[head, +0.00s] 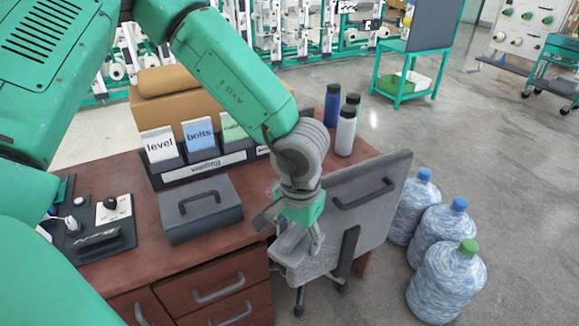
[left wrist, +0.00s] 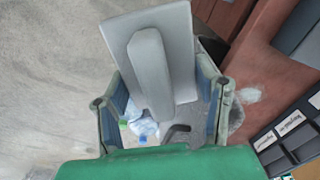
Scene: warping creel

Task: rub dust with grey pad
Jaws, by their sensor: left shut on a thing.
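The grey pad (left wrist: 178,40) is a flat light-grey slab with a raised grip bar, seen large in the left wrist view. My left gripper (left wrist: 160,95) has its fingers on either side of the grip bar and is shut on the pad. In the head view my left gripper (head: 303,217) hangs beyond the desk's right edge, in front of the chair. The pad is hard to make out there against the grey chair. A pale dust patch (left wrist: 249,95) lies on the reddish desk top in the left wrist view, right of the pad and apart from it. My right gripper is out of view.
The desk (head: 225,245) holds a grey box (head: 200,208), a card holder (head: 200,165), a switch panel (head: 95,230) and several bottles (head: 346,130). A grey chair (head: 375,205) stands against its right side. Large water jugs (head: 447,280) stand on the floor farther right.

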